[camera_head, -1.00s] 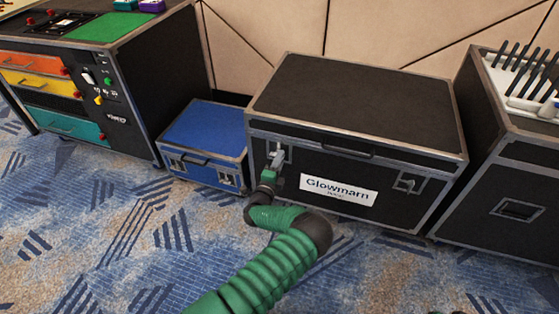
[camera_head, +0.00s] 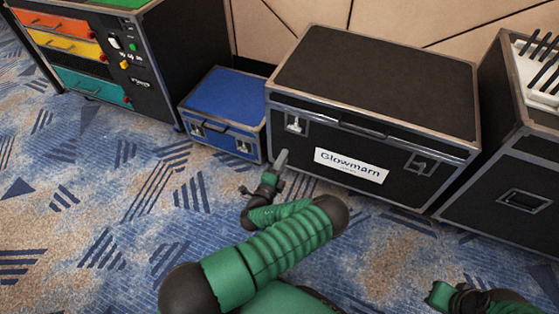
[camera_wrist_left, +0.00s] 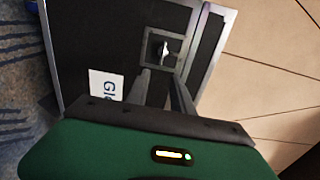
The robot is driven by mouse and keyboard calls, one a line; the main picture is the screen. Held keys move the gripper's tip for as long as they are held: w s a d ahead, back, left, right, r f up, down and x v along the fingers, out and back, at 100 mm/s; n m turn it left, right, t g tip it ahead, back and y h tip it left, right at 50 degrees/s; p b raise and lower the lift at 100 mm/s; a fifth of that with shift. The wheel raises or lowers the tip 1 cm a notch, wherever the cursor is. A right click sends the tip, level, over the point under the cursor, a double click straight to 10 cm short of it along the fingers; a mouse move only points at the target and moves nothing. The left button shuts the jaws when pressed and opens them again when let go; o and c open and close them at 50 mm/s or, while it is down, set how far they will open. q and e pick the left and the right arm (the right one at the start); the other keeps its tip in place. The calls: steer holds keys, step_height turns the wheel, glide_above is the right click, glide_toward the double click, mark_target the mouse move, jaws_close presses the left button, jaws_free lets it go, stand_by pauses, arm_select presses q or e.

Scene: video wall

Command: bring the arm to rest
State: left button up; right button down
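My left gripper (camera_head: 281,161) is just in front of the black case (camera_head: 375,85), below and a little left of its left latch (camera_head: 297,124). Nothing shows in its grasp. In the left wrist view, two grey fingers (camera_wrist_left: 163,92) stand apart with a gap between them. The left latch, with a pale handle, shows beyond their tips in that view (camera_wrist_left: 163,50). The gripper appears clear of the latch. My left arm is bent low in front of the case. Part of my right arm shows at the bottom right; its fingertips do not show.
A blue case (camera_head: 225,97) stands left of the black case. A black cabinet with coloured drawers (camera_head: 85,50) is at far left, and another black case (camera_head: 510,170) at right. A pale panelled wall is behind. Patterned carpet (camera_head: 100,220) is open at front left.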

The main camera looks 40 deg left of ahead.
arm_select(q)
steer(key=v, duration=0.3)
steer(key=shift+s, duration=0.2)
